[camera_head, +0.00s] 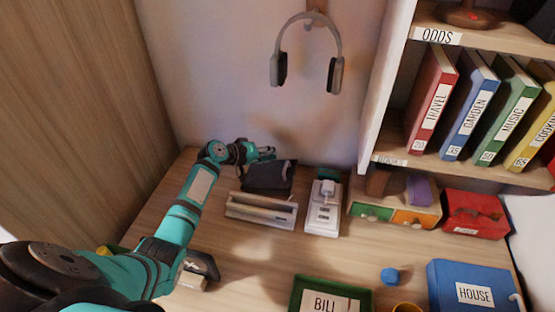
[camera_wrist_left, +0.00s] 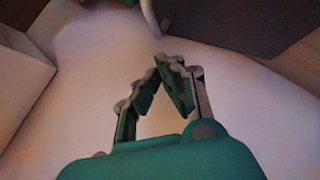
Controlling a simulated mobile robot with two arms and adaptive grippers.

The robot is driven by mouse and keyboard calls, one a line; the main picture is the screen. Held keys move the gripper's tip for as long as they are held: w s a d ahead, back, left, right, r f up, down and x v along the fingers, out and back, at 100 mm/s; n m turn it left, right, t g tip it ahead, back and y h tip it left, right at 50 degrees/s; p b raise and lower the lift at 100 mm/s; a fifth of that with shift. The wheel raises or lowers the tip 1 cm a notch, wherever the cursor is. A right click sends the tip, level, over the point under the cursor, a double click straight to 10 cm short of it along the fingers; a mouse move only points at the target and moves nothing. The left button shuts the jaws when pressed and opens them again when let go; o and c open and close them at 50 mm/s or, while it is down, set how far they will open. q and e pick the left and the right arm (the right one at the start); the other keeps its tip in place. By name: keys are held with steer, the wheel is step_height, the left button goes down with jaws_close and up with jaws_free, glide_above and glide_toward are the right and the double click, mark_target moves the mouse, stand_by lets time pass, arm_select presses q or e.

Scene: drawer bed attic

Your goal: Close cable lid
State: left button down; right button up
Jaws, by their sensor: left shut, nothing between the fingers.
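A dark panel (camera_head: 268,178), which looks like the cable lid, stands raised and tilted behind a pale slotted box (camera_head: 262,211) at the back of the desk. My left gripper (camera_head: 270,153) is at the top edge of the dark panel, near the back wall. I cannot tell whether it touches the panel. In the left wrist view the fingers (camera_wrist_left: 172,64) meet at their tips, with nothing between them, in front of a pale surface. A dark surface (camera_wrist_left: 245,22) shows at the top right there; I cannot tell what it is. My right gripper is not in view.
A white power strip (camera_head: 323,215) with a plug stands right of the box. Headphones (camera_head: 308,45) hang on the wall above. A shelf with binders (camera_head: 434,100) is at the right. A green tray (camera_head: 331,291), a blue box (camera_head: 470,284) and a blue ball (camera_head: 390,276) are nearer.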

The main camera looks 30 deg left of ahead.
mark_target(290, 169)
arm_select(q)
steer(key=shift+w+d+f, duration=0.1)
steer(key=shift+d+f, duration=1)
steer(key=shift+d, duration=0.15)
steer(key=shift+f, duration=0.15)
steer(key=shift+w+d+f+b, duration=0.15)
steer(key=shift+d+f+b, duration=0.5)
steer(key=shift+f, duration=0.25)
steer(key=shift+w+d+f+m+g+y+p, duration=0.2)
steer(key=shift+d+f+m+g+y+p, duration=0.25)
steer(key=shift+f+y+p, duration=0.2)
steer(key=shift+s+f, duration=0.1)
steer(key=shift+f, duration=0.1)
